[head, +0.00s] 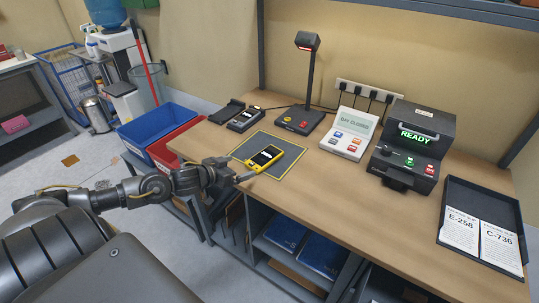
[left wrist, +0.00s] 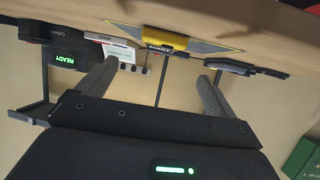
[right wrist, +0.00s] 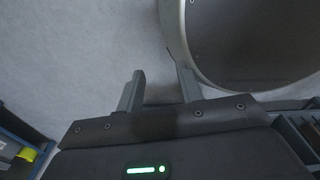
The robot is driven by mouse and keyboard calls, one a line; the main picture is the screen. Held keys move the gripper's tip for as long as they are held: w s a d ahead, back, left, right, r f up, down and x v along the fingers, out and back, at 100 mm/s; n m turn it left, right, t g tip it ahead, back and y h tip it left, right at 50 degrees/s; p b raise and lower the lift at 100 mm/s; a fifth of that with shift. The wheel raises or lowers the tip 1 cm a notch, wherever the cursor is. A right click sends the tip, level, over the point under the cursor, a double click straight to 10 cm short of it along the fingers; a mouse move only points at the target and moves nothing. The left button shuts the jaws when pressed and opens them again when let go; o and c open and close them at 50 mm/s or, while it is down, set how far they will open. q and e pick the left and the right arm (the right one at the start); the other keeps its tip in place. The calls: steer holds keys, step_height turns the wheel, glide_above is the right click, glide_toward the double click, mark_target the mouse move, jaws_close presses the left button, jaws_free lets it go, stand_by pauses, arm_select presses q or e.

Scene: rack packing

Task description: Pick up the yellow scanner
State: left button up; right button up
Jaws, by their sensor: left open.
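The yellow scanner (head: 264,158) lies on a grey mat with a yellow border (head: 285,174) near the left end of the wooden table. It has a dark screen. My left gripper (head: 246,176) is just in front of the scanner at the table's front edge, close to it and not around it. In the left wrist view the scanner (left wrist: 165,40) shows upside down, beyond and between the open fingers (left wrist: 155,85). My right gripper (right wrist: 160,88) shows in the right wrist view with its fingers apart and nothing between them, over the grey floor.
Behind the mat are a dark handheld device in a cradle (head: 245,119) and a lamp-like stand (head: 305,85). To the right are a white button panel (head: 350,135), a READY machine (head: 413,145) and a black tray (head: 484,200). Blue and red bins (head: 155,127) stand left of the table.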

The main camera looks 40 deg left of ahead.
mark_target(261, 159)
arm_select(q)
steer(key=shift+w+d+f, duration=0.1)
steer(key=shift+w+f, duration=0.1)
steer(key=shift+w, duration=0.5)
steer(key=shift+r, duration=0.1)
steer(key=x, duration=0.3)
steer(key=shift+w+f, duration=0.25)
steer(key=shift+w, duration=0.1)
steer(key=shift+w+f, duration=0.15)
steer(key=shift+w, duration=0.15)
steer(key=shift+w+p, duration=0.15)
steer(key=shift+p, duration=0.2)
steer(key=p+x, duration=0.1)
steer(key=x, duration=0.4)
steer(key=shift+f, duration=0.1)
steer(key=shift+c, duration=0.6)
steer(key=c, duration=1.1)
arm_select(e)
steer(key=shift+w+r, duration=0.6)
steer(key=shift+r, duration=0.35)
